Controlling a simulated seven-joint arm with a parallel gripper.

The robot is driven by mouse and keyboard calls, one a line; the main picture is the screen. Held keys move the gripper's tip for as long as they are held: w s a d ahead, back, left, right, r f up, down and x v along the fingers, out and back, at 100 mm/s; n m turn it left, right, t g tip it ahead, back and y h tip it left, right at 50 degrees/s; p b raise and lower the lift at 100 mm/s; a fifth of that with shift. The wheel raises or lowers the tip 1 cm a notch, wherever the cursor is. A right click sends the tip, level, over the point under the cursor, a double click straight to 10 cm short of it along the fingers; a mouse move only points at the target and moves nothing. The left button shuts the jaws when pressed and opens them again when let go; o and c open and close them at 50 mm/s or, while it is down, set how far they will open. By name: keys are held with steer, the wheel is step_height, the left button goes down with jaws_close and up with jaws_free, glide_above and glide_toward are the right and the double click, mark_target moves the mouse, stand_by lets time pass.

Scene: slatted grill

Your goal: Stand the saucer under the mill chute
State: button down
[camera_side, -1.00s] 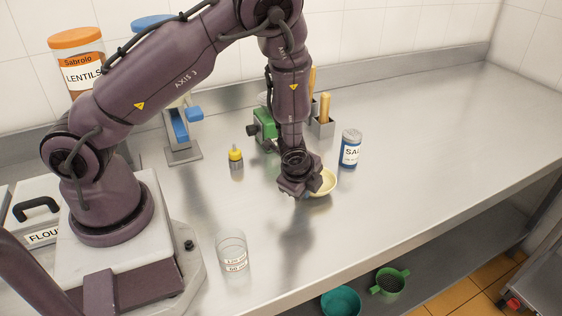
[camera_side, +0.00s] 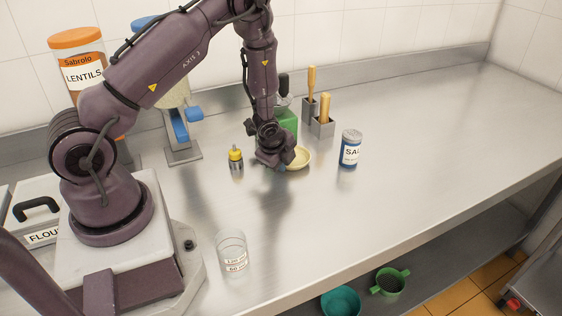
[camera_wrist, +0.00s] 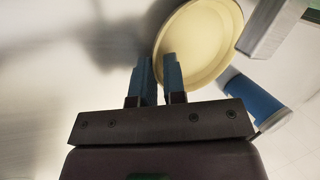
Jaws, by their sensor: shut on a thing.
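My gripper (camera_side: 282,165) is shut on the saucer's near rim, with the two blue-grey fingers (camera_wrist: 159,72) at the rim in the wrist view. The saucer is low over the counter; I cannot tell whether it touches.
A salt jar (camera_side: 350,148) stands right of the saucer. Metal holders with wooden handles (camera_side: 323,125) are behind it. A yellow-capped bottle (camera_side: 236,160) stands left of my gripper, near a blue-handled dispenser (camera_side: 182,135). A clear measuring cup (camera_side: 232,253) stands in front. The right counter is clear.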

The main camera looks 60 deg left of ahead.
steer(key=c, duration=1.5)
jaws_free()
steer(key=shift+f, duration=0.1)
steer(key=shift+o, duration=0.2)
steer(key=s+d+r+n, duration=0.2)
steer(key=d+r, duration=0.2)
steer(key=r, duration=0.6)
steer(key=s+d+r+n, duration=0.2)
steer(key=s+d+r, duration=0.1)
steer(key=r, duration=0.8)
steer(key=s+d+r+n+t+h, duration=0.1)
steer(key=s+d+r+n+h, duration=0.1)
steer(key=s+d+r+n, duration=0.6)
steer(key=s+d+r, duration=0.2)
steer(key=s+r, duration=0.3)
steer(key=shift+d+r+n+t+h, duration=0.25)
steer(key=shift+d+n+t+h, duration=0.1)
steer(key=shift+n+t+h, duration=0.05)
